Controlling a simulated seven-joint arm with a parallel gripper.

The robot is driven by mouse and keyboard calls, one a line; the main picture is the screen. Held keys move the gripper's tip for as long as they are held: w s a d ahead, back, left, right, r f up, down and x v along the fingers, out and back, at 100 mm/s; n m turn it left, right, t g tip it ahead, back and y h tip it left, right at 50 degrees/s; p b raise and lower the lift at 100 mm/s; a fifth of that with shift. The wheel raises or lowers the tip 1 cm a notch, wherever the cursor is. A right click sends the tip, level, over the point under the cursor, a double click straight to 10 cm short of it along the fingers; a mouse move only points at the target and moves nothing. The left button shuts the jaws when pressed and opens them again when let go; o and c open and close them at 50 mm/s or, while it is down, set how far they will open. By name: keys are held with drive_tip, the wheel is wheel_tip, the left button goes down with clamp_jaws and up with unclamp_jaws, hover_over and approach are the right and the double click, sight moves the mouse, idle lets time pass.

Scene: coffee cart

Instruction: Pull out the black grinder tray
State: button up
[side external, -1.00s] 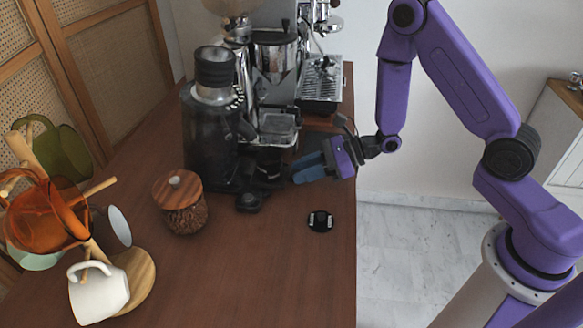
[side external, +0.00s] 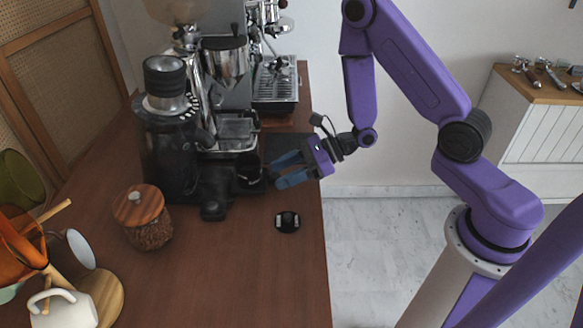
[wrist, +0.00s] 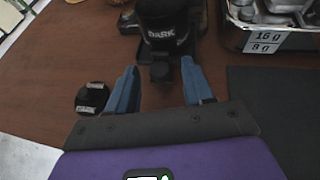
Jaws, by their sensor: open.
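In the side view the tray (side external: 249,177) shows low at the grinder's base, partly hidden behind the gripper. My gripper (side external: 274,172) is low over the counter, to the right of the tray, with its blue fingers pointing at it. In the wrist view my gripper (wrist: 160,84) is open and empty.
A black round puck (side external: 287,222) lies on the counter (side external: 235,280) near the gripper. A metal tray labelled "16g 8g" (wrist: 278,40) is right of the black tray. A dark mat (side external: 290,146) lies behind the gripper. A wooden-lidded jar (side external: 146,220) stands left.

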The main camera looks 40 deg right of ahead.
drive_tip(key=shift+v, duration=3.75)
drive_tip(key=s+a+r+n+g+y, duration=0.1)
drive_tip(key=s+a+r+n+g, duration=0.25)
drive_tip(key=s+n+g, duration=0.35)
drive_tip(key=s+a+r+n+g, duration=0.3)
drive_tip(key=s+a+n+g, duration=0.15)
drive_tip(key=s+n, duration=0.35)
drive_tip(key=s+d+n+g+h, duration=0.3)
drive_tip(key=s+d+n+h, duration=0.2)
drive_tip(key=s+n+h, duration=0.55)
drive_tip(key=w+d+r+n+t+h, duration=0.1)
drive_tip(key=w+d+r+n+t, duration=0.2)
drive_tip(key=n+t, duration=0.4)
drive_tip(key=n, duration=0.4)
drive_tip(key=shift+w+d, duration=0.4)
